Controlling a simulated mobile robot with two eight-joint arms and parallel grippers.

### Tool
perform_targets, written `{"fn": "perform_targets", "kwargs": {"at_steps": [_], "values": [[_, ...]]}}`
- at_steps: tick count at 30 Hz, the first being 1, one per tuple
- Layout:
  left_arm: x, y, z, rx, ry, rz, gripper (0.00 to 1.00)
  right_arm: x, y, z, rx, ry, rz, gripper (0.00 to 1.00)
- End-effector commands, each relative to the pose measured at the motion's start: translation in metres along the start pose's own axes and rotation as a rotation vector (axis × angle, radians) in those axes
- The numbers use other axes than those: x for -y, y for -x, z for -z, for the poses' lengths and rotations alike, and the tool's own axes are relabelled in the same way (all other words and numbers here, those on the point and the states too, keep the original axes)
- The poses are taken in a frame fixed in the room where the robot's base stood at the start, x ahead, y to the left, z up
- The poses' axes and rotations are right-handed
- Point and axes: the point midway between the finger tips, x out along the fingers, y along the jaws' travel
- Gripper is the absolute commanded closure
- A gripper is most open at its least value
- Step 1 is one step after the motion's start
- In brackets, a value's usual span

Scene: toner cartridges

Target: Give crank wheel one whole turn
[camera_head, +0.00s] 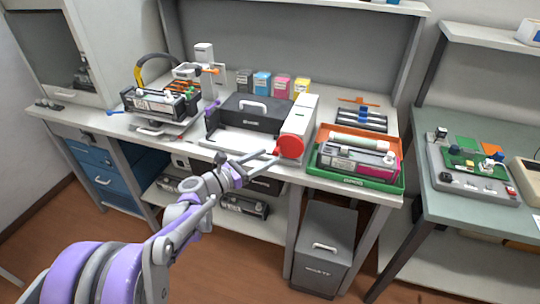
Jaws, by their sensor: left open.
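The red crank wheel (290,147) is on the front end of the white upright housing (300,115), at the right side of the dark cartridge device (249,115). My left gripper (272,157) reaches in from the lower left, with its fingers just left of the wheel's rim. It is open. I cannot tell whether a finger touches the wheel. The wheel's handle cannot be made out from here. My right gripper is not in view.
A green tray (312,172) with cartridges stands right of the wheel. A cartridge stand (160,102) is at the left, and several coloured boxes (262,83) stand behind. A grey waste bin (322,248) is under the bench.

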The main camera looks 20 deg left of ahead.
Motion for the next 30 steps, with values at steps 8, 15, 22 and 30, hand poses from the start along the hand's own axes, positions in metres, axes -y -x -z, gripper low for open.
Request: {"fn": "perform_targets", "kwargs": {"at_steps": [8,15,22,30], "values": [[0.000,-0.023,0.000,0.000,-0.001,0.000,0.40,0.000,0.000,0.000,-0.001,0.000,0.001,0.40],[0.000,-0.024,0.000,0.000,-0.001,0.000,0.40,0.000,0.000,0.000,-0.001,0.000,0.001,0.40],[0.000,-0.024,0.000,0.000,-0.001,0.000,0.77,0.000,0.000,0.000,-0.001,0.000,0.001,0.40],[0.000,-0.024,0.000,0.000,-0.001,0.000,1.00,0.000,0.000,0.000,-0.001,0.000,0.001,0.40]]}}
